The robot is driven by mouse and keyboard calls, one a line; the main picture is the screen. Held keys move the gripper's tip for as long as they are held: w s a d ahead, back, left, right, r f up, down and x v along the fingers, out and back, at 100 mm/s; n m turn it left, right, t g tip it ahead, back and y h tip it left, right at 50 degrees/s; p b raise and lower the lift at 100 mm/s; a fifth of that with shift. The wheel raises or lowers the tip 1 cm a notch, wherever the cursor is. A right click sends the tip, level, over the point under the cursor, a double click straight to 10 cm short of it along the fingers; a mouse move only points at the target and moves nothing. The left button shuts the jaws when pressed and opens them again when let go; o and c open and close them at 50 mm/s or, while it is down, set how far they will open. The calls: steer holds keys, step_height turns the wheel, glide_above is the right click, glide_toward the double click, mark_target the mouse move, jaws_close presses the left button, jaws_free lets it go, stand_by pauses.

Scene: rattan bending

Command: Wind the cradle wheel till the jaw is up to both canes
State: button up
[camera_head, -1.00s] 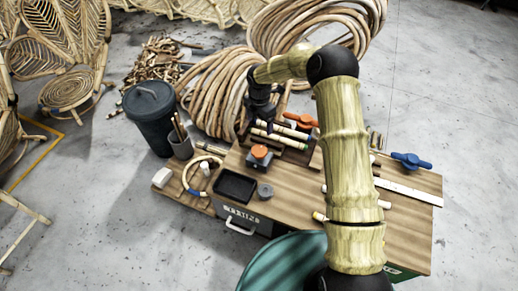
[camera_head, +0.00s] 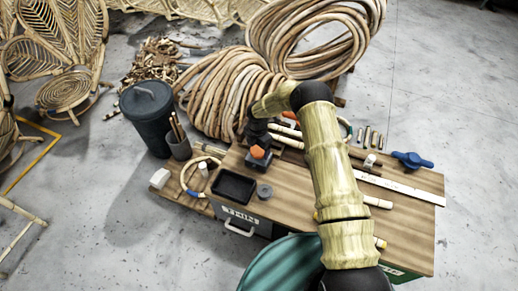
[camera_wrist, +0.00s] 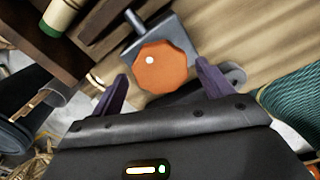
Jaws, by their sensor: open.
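An orange faceted knob (camera_wrist: 161,67), which looks like the cradle wheel, sits on a grey block with a short rod. In the head view the knob (camera_head: 258,152) is near the bench's left end. My gripper (camera_wrist: 161,74) is open, its two purple fingers at either side of the knob in the wrist view; I cannot tell whether they touch it. Pale canes (camera_head: 288,138) lie behind the knob, partly hidden by my arm. A green-ended cane (camera_wrist: 60,15) shows at the wrist view's upper left. The jaw and its gap to the canes cannot be made out.
A black tray (camera_head: 233,186) and a small grey cylinder (camera_head: 264,191) are in front of the knob. A blue handle (camera_head: 411,160) and a metal rule (camera_head: 405,189) lie at the right. A dark bin (camera_head: 150,115) and cane coils (camera_head: 225,90) stand beyond the bench.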

steer(key=shift+f, duration=0.25)
steer(key=shift+d, duration=0.1)
steer(key=c, duration=1)
